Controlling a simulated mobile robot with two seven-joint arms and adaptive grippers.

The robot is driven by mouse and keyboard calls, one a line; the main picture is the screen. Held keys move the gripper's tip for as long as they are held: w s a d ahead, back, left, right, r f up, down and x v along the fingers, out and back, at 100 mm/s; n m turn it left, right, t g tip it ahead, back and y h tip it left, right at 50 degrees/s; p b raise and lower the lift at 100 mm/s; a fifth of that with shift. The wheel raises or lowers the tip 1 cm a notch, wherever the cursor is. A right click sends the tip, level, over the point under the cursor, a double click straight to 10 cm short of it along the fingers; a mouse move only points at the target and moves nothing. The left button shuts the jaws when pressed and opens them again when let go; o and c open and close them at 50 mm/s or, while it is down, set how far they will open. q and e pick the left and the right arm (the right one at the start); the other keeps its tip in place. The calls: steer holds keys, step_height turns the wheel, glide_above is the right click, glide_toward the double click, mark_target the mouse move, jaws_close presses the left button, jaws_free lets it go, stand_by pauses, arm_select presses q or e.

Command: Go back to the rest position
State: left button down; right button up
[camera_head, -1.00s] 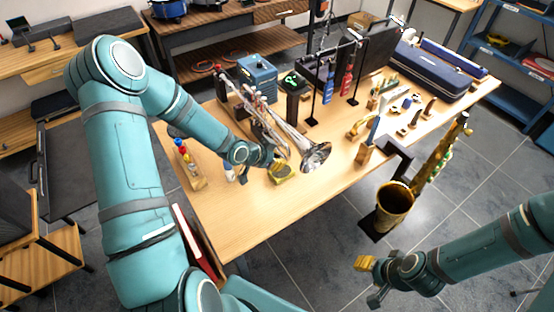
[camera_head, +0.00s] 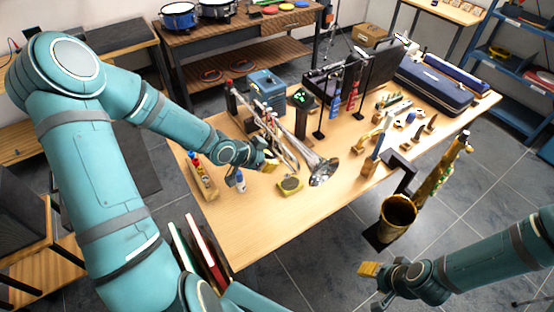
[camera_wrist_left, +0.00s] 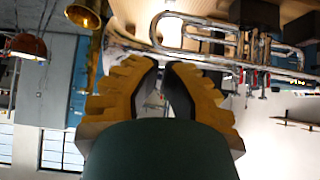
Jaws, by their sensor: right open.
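My left gripper (camera_head: 268,162) is over the table, beside the silver brass instrument (camera_head: 322,172) and above and left of a small yellow block (camera_head: 290,185). Its yellow ribbed fingers (camera_wrist_left: 160,75) show in the left wrist view with a narrow gap at the tips and nothing clearly between them; how far they are open is unclear. Silver tubing (camera_wrist_left: 200,35) passes just beyond the tips there. My right gripper (camera_head: 371,284) is open and empty, above the floor in front of the table, below the saxophone (camera_head: 398,213).
Books (camera_head: 203,250) stand by the table's near left corner. The front strip of the table (camera_head: 240,235) is clear. Blue cases (camera_head: 435,85) lie at the back right.

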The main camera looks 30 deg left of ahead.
arm_select(q)
steer(key=shift+s+a+r, duration=0.1)
steer(key=shift+s+r, duration=0.15)
steer(key=shift+r, duration=0.05)
stand_by(0.4)
steer(key=s+d+f+n+g+h+b, duration=0.1)
steer(key=s+d+f+n+g+b, duration=0.4)
steer(key=d+f, duration=0.7)
steer(key=s+d+f+n+y+b, duration=0.1)
steer(key=s+d+f+n, duration=0.2)
steer(key=s+d+f, duration=0.2)
steer(key=s+f, duration=0.2)
steer(key=s, duration=0.2)
steer(key=shift+d+g+y, duration=0.35)
steer(key=shift+g+y, duration=0.05)
steer(key=shift+s, duration=0.1)
stand_by(0.8)
